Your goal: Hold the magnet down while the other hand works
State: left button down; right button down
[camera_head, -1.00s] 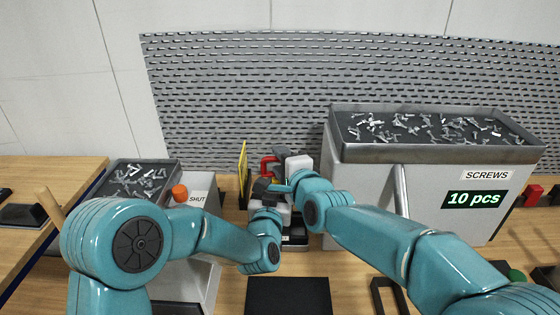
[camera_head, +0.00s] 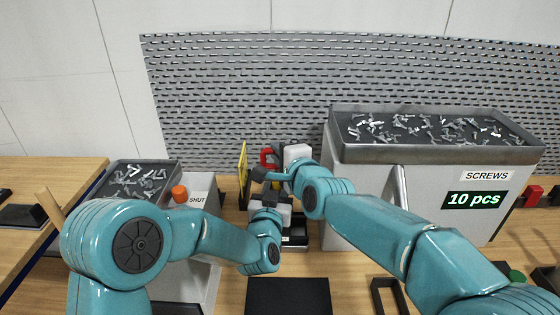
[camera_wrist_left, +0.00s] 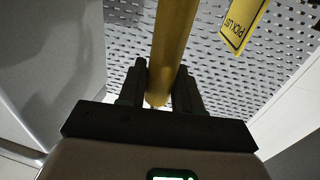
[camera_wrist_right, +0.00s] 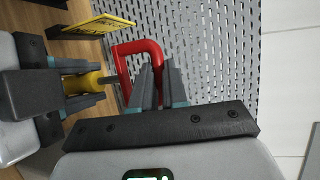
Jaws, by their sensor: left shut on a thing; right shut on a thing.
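A red C-shaped piece (camera_wrist_right: 132,48), which looks like the magnet, shows in the right wrist view; part of it shows in the head view (camera_head: 267,158). My right gripper (camera_wrist_right: 157,80) is shut on one leg of it. My left gripper (camera_wrist_left: 160,85) is shut on a yellow rod (camera_wrist_left: 172,45), which tapers to a blunt end between the fingers. In the right wrist view the yellow rod (camera_wrist_right: 82,83) points at the red piece, with a thin grey shaft between them. In the head view my arms hide most of the contact, and I cannot tell what the magnet rests on.
A yellow pick-list sign (camera_head: 242,174) stands just left of the grippers. The grey screw bin (camera_head: 350,185) stands close on the right. A smaller screw tray (camera_head: 118,168) and an orange knob (camera_head: 179,193) are at left. A black mat (camera_head: 288,296) lies in front; a perforated panel is behind.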

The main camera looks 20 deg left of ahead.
jog(key=shift+r, duration=0.35)
jog(key=c, duration=1.1)
grip_release()
jog(key=v, duration=1.2)
jog(key=shift+d+f, duration=0.1)
